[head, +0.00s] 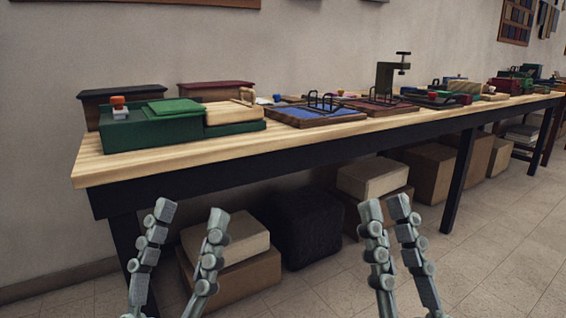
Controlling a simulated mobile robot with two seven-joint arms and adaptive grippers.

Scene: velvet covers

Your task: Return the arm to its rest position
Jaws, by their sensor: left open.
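My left gripper (191,214) is at the lower left, pointing up in front of the workbench (240,150). Its two grey fingers are apart, with nothing between them. My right gripper (384,208) is at the lower middle, also in front of the bench. Its fingertips are close together with a narrow gap and no object visible between them; whether it counts as open or shut is unclear. Both grippers appear below the bench top in the picture and hold nothing visible. The arms behind the fingers are out of frame.
On the bench are a green box with a green pad (174,107), a tray with a blue sheet (306,114), a dark clamp press (388,78) and several more items. Boxes (246,282) and a dark cube (305,226) stand underneath. The tiled floor at right is clear.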

